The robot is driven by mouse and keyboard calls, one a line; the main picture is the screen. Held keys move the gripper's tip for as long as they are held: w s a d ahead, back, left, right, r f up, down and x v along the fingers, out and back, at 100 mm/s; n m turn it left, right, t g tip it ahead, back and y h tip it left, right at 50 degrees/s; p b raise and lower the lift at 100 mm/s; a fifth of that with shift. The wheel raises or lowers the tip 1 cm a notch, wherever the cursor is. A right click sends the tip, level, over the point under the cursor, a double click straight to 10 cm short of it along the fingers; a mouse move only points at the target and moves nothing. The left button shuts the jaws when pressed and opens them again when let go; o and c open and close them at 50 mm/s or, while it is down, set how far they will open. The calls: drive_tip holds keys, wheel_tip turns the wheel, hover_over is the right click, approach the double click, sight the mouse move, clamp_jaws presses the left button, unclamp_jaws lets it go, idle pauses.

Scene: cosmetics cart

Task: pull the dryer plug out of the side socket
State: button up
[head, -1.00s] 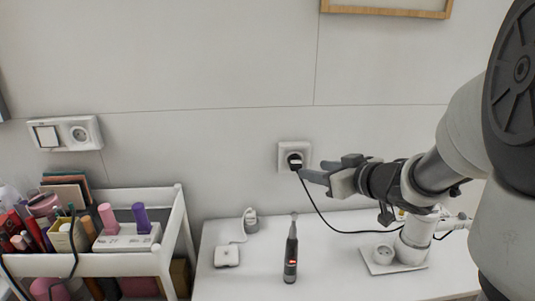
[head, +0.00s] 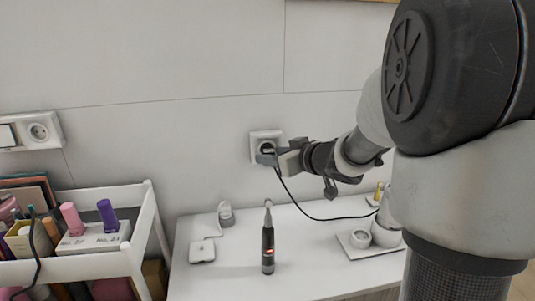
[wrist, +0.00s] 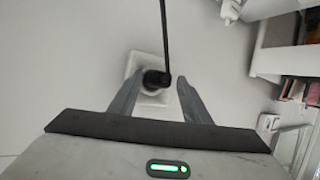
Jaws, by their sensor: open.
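The dark dryer plug (head: 267,148) sits in a white wall socket (head: 256,138) above the table, its black cord hanging down and running right. In the wrist view the plug (wrist: 156,79) shows in front of the socket plate (wrist: 133,66), with the cord (wrist: 165,35) leading up the picture. My gripper (head: 266,159) is at the socket. In the wrist view my open gripper (wrist: 159,76) has one finger on each side of the plug, with the tips about level with it. Contact with the plug cannot be told.
An electric toothbrush (head: 268,245) stands on the white table (head: 225,275) below. A small white charger (head: 202,251) lies to its left and a white stand (head: 360,240) is at right. A cosmetics cart (head: 140,240) and another wall socket (head: 40,131) are at left.

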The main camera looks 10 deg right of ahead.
drive_tip(key=c, duration=1.1)
drive_tip(key=shift+o, duration=0.2)
drive_tip(key=shift+s, duration=0.1)
drive_tip(key=shift+s+p, duration=0.4)
drive_tip(key=shift+s, duration=2.25)
clamp_jaws()
